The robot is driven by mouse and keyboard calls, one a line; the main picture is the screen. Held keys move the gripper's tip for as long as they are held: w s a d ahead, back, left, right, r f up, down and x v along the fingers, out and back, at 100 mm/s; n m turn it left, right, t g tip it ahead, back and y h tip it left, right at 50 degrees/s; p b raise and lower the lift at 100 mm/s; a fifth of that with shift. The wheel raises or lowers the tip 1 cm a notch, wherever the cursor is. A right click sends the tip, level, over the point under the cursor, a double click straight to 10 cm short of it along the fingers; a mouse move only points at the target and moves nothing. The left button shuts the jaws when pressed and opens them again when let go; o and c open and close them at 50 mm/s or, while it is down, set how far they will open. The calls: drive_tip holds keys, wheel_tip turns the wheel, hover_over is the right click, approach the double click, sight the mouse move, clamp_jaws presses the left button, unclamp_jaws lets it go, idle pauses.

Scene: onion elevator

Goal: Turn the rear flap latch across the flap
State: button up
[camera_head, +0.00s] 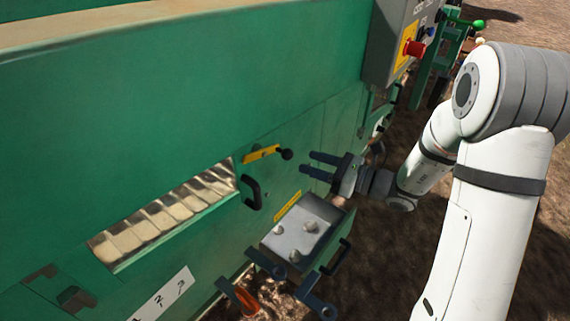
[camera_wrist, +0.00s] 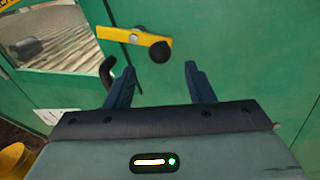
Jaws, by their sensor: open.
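The flap latch is a yellow bar (camera_head: 262,153) with a black ball knob (camera_head: 286,154) at its right end, on the green machine side. It lies nearly level, above and right of the flap opening. In the wrist view the yellow bar (camera_wrist: 127,35) and knob (camera_wrist: 159,50) are ahead of my gripper. My gripper (camera_head: 313,166) is open and empty, its fingers pointing left at the machine, a little right of the knob. In the wrist view the knob appears beyond and between the fingertips (camera_wrist: 160,76), apart from them. A black handle (camera_head: 251,192) is below the latch.
A window with a pale slatted belt (camera_head: 165,215) is at left. A grey tray (camera_head: 302,232) with several lumps sticks out below my gripper. A control box with a red button (camera_head: 413,48) is at upper right. Brown soil (camera_head: 400,255) lies right of the machine.

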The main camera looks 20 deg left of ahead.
sight(287, 154)
drive_tip(key=a, duration=0.2)
drive_tip(key=w+a+b, duration=0.1)
drive_tip(key=a, duration=0.2)
drive_tip(key=a+b, duration=0.1)
drive_tip(key=a, duration=0.1)
drive_tip(key=shift+w+a, duration=0.3)
drive_tip(key=c, duration=0.9)
drive_tip(key=shift+o, duration=0.2)
drive_tip(key=n, duration=0.1)
drive_tip(key=r+n, duration=0.1)
drive_tip(key=n+b, duration=0.1)
drive_tip(key=n, duration=0.1)
drive_tip(key=shift+w+r+h, duration=0.2)
drive_tip(key=shift+r+h, duration=0.15)
drive_tip(key=shift+h, duration=0.05)
drive_tip(key=o, duration=0.9)
drive_tip(key=shift+c, duration=0.2)
drive_tip(key=shift+d, duration=0.1)
